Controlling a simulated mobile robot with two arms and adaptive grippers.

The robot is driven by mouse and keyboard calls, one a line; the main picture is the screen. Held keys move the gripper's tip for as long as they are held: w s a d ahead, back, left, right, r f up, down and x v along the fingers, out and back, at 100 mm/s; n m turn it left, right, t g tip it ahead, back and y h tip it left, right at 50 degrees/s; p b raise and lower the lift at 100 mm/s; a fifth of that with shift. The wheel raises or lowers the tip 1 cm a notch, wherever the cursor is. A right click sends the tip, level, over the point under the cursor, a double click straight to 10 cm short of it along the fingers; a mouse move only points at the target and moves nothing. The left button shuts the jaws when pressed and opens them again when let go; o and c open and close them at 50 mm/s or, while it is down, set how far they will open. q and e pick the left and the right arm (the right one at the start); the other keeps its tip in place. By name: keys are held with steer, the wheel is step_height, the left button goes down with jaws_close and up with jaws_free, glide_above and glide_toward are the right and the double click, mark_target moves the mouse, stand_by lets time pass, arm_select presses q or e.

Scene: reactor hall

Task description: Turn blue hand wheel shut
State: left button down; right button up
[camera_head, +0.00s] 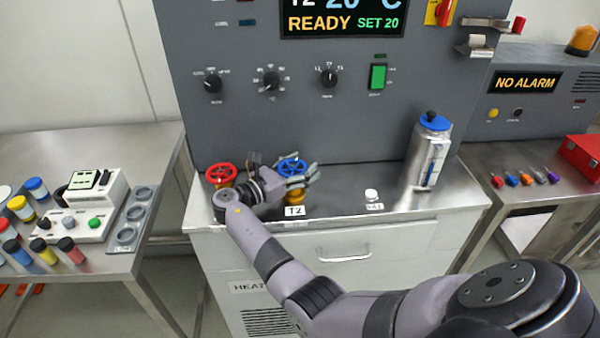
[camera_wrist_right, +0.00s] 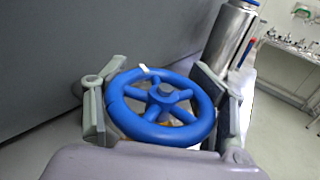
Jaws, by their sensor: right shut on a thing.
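The blue hand wheel (camera_head: 292,167) stands on a brass valve behind the T2 label (camera_head: 294,211), on the steel top of the cabinet. In the right wrist view the wheel (camera_wrist_right: 160,108) fills the middle, with a white mark on its rim at the upper left. My right gripper (camera_head: 300,178) is at the wheel. In the wrist view its fingers (camera_wrist_right: 162,112) stand on either side of the rim, shut on it. My left gripper is in neither view.
A red hand wheel (camera_head: 221,173) stands just left, close to my right wrist. A steel canister with a blue lid (camera_head: 432,150) stands to the right. A small white object (camera_head: 372,194) sits between. The grey control panel (camera_head: 340,120) rises close behind.

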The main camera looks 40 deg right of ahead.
steer(key=shift+s+a+f+m+g+b, duration=0.15)
steer(key=shift+m+g+b, duration=0.15)
steer(key=shift+g, duration=0.15)
steer(key=shift+s+f+m+g+b, duration=0.15)
steer(key=shift+m+g+b, duration=0.15)
steer(key=shift+g, duration=0.15)
steer(key=o, duration=0.7)
steer(key=shift+o, duration=1.4)
steer(key=shift+w+a+r, duration=0.1)
steer(key=shift+a+r, duration=0.05)
steer(key=shift+o, duration=0.3)
steer(key=shift+r, duration=0.1)
steer(key=shift+d, duration=0.2)
steer(key=shift+a, duration=0.1)
steer(key=a, duration=0.7)
steer(key=shift+w+a, duration=0.2)
